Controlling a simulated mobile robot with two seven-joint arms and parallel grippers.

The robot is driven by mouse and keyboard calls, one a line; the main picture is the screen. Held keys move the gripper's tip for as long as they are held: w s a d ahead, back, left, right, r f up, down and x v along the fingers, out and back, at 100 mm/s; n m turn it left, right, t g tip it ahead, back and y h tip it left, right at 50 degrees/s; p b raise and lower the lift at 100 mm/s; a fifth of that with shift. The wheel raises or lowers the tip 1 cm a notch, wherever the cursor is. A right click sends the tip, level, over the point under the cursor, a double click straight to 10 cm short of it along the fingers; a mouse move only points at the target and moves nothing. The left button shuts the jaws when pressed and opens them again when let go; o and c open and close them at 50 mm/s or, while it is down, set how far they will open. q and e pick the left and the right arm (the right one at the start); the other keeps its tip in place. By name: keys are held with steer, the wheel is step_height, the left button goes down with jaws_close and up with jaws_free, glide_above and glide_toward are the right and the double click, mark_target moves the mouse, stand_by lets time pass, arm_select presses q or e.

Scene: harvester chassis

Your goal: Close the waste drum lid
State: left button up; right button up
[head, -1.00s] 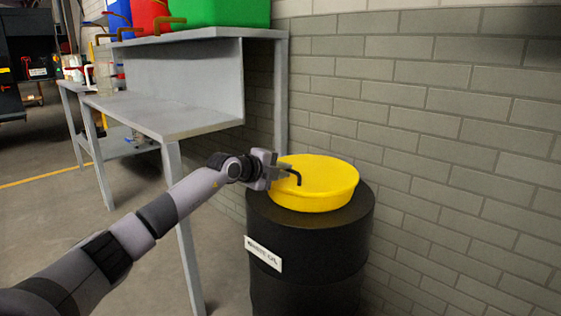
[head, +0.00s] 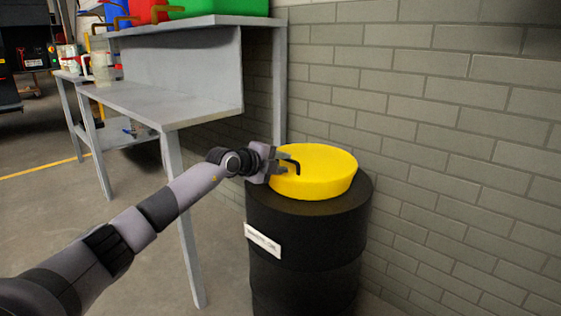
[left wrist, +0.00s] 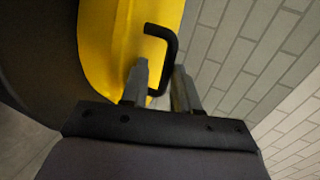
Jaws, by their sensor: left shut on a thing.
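The yellow lid (head: 325,170) rests on top of the black waste drum (head: 305,235), which stands against the brick wall. A black bent handle (head: 296,163) stands at the lid's left side. My left gripper (head: 284,163) reaches in from the left over the drum's edge and is shut on the handle. In the left wrist view the two fingers (left wrist: 160,82) flank the lower end of the handle (left wrist: 165,42), with the lid (left wrist: 118,45) behind them. I cannot tell whether a gap shows under the lid. My right gripper is out of view.
A grey workbench (head: 160,103) with an upper shelf (head: 195,23) stands left of the drum. A green bin (head: 220,8) and other bins sit on the shelf. A bench leg (head: 183,225) stands close to my left arm. Open floor (head: 60,215) lies at the left.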

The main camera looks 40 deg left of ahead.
arm_select(q)
steer(key=shift+s+f, duration=0.15)
steer(key=shift+f, duration=0.5)
steer(key=r+p+v, duration=0.1)
steer(key=p+v, duration=0.1)
steer(key=v, duration=0.5)
steer(key=shift+r, duration=0.2)
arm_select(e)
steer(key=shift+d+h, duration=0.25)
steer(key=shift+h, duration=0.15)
